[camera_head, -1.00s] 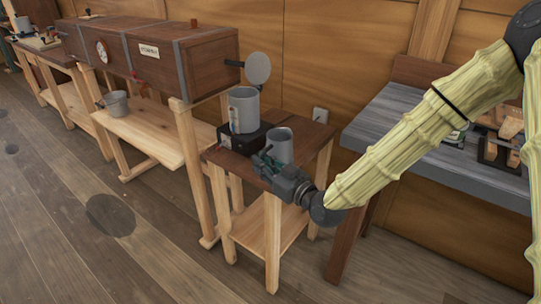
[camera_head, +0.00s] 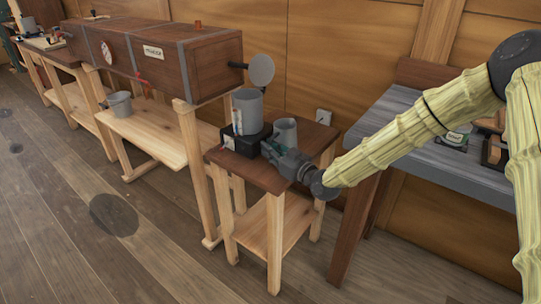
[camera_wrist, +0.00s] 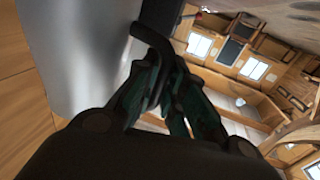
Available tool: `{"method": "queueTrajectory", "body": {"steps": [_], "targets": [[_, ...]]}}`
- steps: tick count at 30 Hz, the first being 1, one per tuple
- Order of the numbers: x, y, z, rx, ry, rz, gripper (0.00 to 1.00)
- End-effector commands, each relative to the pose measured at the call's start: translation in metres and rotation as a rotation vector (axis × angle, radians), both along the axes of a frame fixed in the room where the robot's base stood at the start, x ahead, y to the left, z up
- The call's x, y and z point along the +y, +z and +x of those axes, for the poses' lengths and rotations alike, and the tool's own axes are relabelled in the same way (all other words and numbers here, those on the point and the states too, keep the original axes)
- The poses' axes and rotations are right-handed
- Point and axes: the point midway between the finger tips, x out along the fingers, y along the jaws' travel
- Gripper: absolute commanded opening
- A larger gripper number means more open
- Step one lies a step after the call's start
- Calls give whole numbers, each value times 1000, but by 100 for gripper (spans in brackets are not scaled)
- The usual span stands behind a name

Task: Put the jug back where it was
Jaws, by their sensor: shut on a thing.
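A grey metal jug (camera_head: 286,132) is beside the black box on the small table, upright as far as it shows. My gripper (camera_head: 270,149) is in front of it and partly hides its lower part, so I cannot tell whether its base touches the tabletop. In the wrist view the jug's smooth grey wall (camera_wrist: 75,60) fills the left side. A dark bent handle (camera_wrist: 148,45) runs between the fingers of my gripper (camera_wrist: 160,88), which are shut on it.
A larger grey vessel (camera_head: 247,110) stands on the black box (camera_head: 246,139) on the small table (camera_head: 262,175). A long wooden chest (camera_head: 170,55) with a round grey flap is behind left. A bucket (camera_head: 119,104) sits on a low bench. A grey-topped bench (camera_head: 420,155) is at right.

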Motion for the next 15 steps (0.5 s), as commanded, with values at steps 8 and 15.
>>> {"method": "queueTrajectory", "body": {"steps": [8,15], "targets": [[0,-20,0,-2,-1,1,0],[0,-21,0,-1,-1,0,0]]}}
